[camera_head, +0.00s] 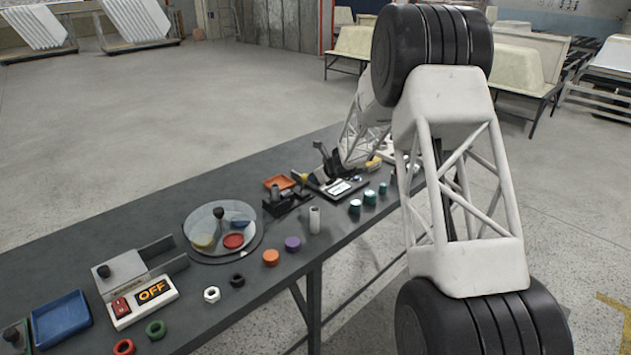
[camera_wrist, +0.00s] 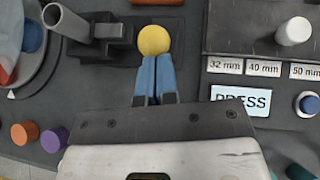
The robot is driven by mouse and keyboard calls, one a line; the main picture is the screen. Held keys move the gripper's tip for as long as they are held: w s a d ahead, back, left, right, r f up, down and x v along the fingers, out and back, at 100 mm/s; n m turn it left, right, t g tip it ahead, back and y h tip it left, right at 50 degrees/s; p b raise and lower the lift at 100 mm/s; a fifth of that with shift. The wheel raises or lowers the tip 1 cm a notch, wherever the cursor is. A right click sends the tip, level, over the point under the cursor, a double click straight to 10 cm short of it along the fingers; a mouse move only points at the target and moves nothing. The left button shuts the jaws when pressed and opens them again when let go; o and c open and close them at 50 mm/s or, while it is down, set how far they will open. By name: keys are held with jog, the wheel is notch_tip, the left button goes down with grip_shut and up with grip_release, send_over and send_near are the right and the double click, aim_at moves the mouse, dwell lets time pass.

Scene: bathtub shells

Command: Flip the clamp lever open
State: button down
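The black clamp (camera_wrist: 105,30) sits on a dark base plate in the upper left of the wrist view. A round yellow knob (camera_wrist: 154,40), apparently the lever's end, lies to its right. The clamp (camera_head: 284,203) and the yellow knob (camera_head: 300,177) also show in the head view, beside my dark gripper. My gripper (camera_wrist: 156,57) has its two blue fingers side by side with almost no gap between them. Their tips are at the near edge of the knob; I cannot tell whether they touch it. Nothing shows between the fingers.
A grey tube (camera_wrist: 66,22) stands left of the clamp. A panel marked PRESS (camera_wrist: 241,99) and a blue button (camera_wrist: 308,104) are right of my fingers. Orange (camera_head: 271,258) and purple (camera_head: 292,244) caps and a round clear-covered tray (camera_head: 190,250) are nearby on the bench.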

jog(key=shift+w+a+r+g+h, duration=0.3)
jog(key=shift+w+a+g+h, duration=0.3)
jog(key=shift+h, duration=0.05)
jog(key=shift+w+a+r+g+h, duration=0.3)
jog(key=shift+w+a+g+h, duration=0.3)
jog(key=shift+h, duration=0.1)
jog(key=shift+w+a+r+g+h, duration=0.3)
jog(key=shift+w+a+g+h, duration=0.25)
jog(key=shift+a+g+h, duration=0.1)
jog(key=shift+w+a+m+g+h, duration=0.3)
jog(key=shift+w+a+g+h, duration=0.45)
jog(key=shift+w+a, duration=0.5)
jog(key=shift+d+r, duration=0.15)
jog(key=s+d+v, duration=0.1)
jog(key=v, duration=1.1)
jog(key=shift+d, duration=0.2)
